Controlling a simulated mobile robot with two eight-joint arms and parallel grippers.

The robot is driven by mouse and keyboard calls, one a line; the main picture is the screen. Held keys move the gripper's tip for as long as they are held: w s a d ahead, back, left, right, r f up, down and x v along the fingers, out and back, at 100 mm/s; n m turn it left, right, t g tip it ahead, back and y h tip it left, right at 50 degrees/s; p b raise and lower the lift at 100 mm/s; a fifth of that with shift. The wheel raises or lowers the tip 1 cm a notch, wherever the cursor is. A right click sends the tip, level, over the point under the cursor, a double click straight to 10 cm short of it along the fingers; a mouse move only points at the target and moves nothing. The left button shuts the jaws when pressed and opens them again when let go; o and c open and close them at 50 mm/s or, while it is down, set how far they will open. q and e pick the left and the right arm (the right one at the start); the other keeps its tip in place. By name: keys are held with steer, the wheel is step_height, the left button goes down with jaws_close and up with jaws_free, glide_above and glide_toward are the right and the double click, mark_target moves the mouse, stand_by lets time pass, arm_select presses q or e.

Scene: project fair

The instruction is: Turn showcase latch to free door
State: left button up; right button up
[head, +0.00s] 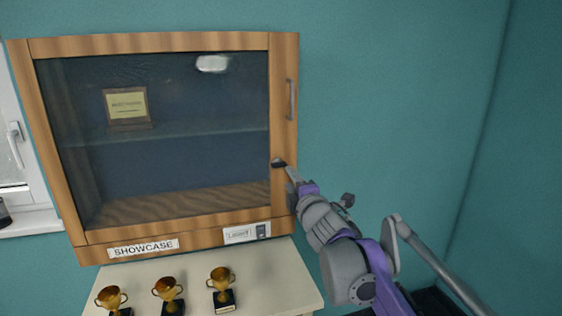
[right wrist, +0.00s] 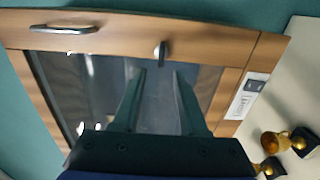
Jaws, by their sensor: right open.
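The showcase (head: 150,45) is a wooden wall cabinet with a glass door, and the door appears closed. Its small dark latch (head: 278,163) sits on the right part of the door frame, below the metal door handle (head: 291,100). In the right wrist view the latch (right wrist: 162,52) is an upright oblong knob, just beyond the fingertips. My right gripper (head: 288,171) is close to the latch in the head view. In the right wrist view its fingers (right wrist: 159,72) are apart with nothing between the tips. Whether they touch the latch I cannot tell. My left gripper is not in view.
Behind the glass, a plaque (head: 127,107) stands on a shelf. A white label with a dark switch-like part (head: 247,233) is on the lower frame. Below, several gold trophies (head: 222,290) stand on a pale table (head: 270,265). The wall right of the showcase is bare.

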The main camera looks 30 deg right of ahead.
mark_target(280, 166)
steer(key=p+x, duration=0.1)
steer(key=x, duration=0.8)
steer(key=shift+w+d+f, duration=0.1)
steer(key=shift+w, duration=0.15)
jaws_close()
